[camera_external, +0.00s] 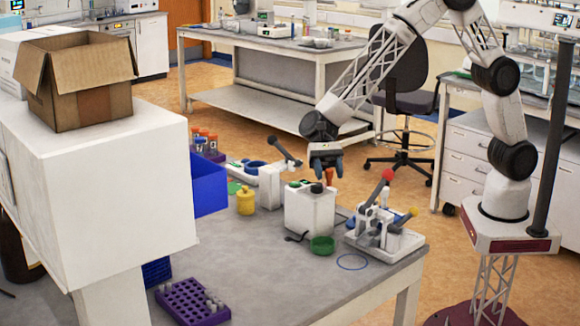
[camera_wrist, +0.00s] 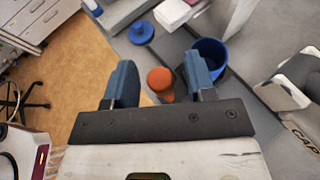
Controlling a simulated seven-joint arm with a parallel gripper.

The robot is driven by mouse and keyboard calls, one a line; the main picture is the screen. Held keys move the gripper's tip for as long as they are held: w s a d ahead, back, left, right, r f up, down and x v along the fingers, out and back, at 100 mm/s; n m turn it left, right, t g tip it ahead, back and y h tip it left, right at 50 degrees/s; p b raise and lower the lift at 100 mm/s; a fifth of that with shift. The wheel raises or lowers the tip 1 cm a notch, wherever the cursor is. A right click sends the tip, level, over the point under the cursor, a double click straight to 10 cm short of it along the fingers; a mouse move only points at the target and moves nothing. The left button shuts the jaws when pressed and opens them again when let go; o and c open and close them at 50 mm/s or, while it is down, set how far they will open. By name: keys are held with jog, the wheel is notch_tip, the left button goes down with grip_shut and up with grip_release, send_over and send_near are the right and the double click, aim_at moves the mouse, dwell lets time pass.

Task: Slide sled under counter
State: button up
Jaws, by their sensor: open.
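My gripper (camera_external: 326,169) is open above the far edge of the grey bench, behind a white box-shaped unit with a black knob (camera_external: 309,210). An orange knob or handle (camera_external: 329,177) shows just below the fingers. In the wrist view this orange knob (camera_wrist: 160,79) appears between and beyond the two blue fingers; contact cannot be judged. Nothing is clearly held. A blue cup (camera_wrist: 210,55) is just right of the right finger, and a blue disc (camera_wrist: 141,32) lies further off. I cannot tell for certain which parts are the sled and the counter.
A lever press with a red ball (camera_external: 385,230) stands at the bench's right. A green dish (camera_external: 322,245), yellow jar (camera_external: 246,202), blue bin (camera_external: 210,187) and purple rack (camera_external: 193,301) are nearby. The bench's front middle (camera_external: 275,280) is clear. A chair (camera_external: 405,95) stands behind.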

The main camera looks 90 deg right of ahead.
grip_shut()
jog(key=s+a, duration=0.5)
dwell(0.6)
grip_release()
jog(key=shift+r, duration=0.1)
jog(key=v, duration=0.7)
jog(key=shift+d, duration=0.35)
jog(key=shift+w+r, duration=0.1)
